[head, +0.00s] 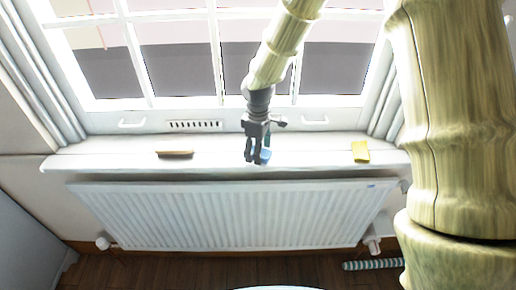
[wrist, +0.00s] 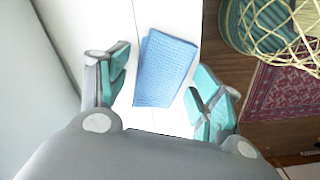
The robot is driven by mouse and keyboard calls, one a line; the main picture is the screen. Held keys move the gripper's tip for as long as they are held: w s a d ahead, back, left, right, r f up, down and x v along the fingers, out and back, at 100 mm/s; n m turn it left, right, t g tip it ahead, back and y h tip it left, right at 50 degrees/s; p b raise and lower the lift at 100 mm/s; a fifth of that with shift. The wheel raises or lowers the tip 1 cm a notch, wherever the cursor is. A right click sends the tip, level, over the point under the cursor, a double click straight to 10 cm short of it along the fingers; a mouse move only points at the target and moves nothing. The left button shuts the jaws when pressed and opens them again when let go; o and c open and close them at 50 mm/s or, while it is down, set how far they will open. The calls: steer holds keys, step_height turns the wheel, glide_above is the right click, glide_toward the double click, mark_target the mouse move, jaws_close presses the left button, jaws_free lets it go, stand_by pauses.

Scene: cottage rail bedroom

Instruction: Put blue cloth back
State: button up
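The blue cloth (wrist: 165,70) lies flat and folded on the white window sill (wrist: 182,18). In the head view only a small part of the cloth (head: 265,155) shows beside my gripper, near the middle of the sill (head: 215,150). My gripper (wrist: 160,95) is open, with its two teal-padded fingers apart on either side of the cloth in the wrist view. In the head view my gripper (head: 253,158) points down over the sill. I cannot tell whether the fingers touch the cloth.
A brown item (head: 175,154) lies on the sill to the left, and a yellow item (head: 360,151) to the right. A white radiator (head: 225,218) is below the sill. A wire basket (wrist: 262,25) and red patterned rug (wrist: 283,95) are on the floor.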

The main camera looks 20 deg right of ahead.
steer(key=shift+r, duration=0.1)
step_height(320, 180, up, 12)
steer(key=b, duration=0.1)
stand_by(0.8)
stand_by(0.3)
